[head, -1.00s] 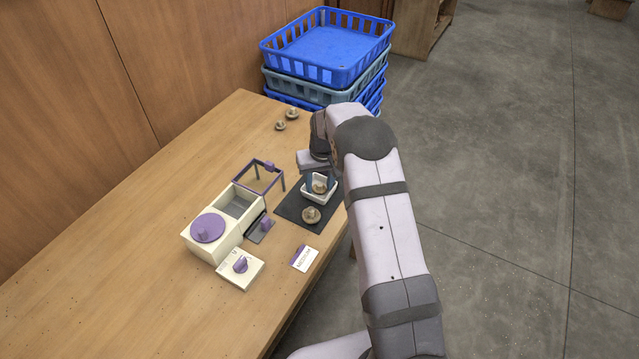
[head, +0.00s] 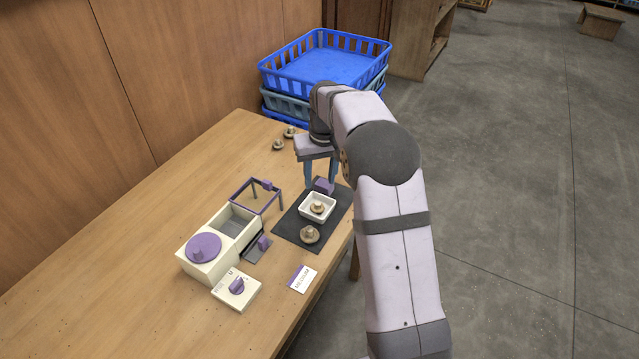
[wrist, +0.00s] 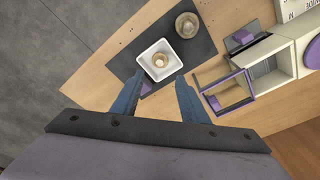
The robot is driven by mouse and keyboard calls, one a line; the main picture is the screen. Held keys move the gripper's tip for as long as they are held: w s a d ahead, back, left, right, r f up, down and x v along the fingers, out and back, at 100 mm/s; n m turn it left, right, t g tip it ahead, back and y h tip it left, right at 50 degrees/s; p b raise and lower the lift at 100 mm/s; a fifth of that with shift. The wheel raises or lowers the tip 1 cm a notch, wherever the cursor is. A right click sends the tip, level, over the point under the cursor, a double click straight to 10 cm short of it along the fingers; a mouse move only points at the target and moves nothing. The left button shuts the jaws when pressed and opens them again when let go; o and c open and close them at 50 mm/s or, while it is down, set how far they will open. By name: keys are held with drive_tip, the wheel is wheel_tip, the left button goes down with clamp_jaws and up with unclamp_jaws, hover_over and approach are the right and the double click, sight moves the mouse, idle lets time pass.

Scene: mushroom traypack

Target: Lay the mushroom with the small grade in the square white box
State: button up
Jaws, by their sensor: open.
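The square white box (head: 304,206) stands on a dark mat (head: 288,225). A pale brown mushroom (head: 317,208) lies inside the box; it also shows in the wrist view (wrist: 160,62). A second, browner mushroom (head: 310,235) sits on the mat in front of the box. Two more mushrooms, one nearer (head: 278,145) and one farther (head: 290,132), stand at the back of the table. My gripper (head: 321,180) is open and empty, above and behind the box. In the wrist view both blue fingers (wrist: 158,84) are apart, clear of the box.
A purple block (head: 325,186) is on the mat behind the box. Left of the mat stand a purple frame (head: 254,184), a cream machine with a purple disc (head: 204,247) and a dial unit (head: 236,289). A label card (head: 303,279) lies in front. Blue crates (head: 325,62) stand behind.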

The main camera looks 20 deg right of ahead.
drive_tip(key=shift+r, duration=0.1)
drive_tip(key=s+a+f+g, duration=0.1)
drive_tip(key=s+a, duration=0.1)
drive_tip(key=s, duration=1.4)
drive_tip(key=s+a+f, duration=0.1)
drive_tip(key=s+f, duration=0.1)
drive_tip(key=s, duration=1.4)
drive_tip(key=shift+a+g, duration=0.35)
drive_tip(key=shift+g, duration=0.05)
drive_tip(key=shift+f, duration=0.1)
drive_tip(key=shift+r+p, duration=0.9)
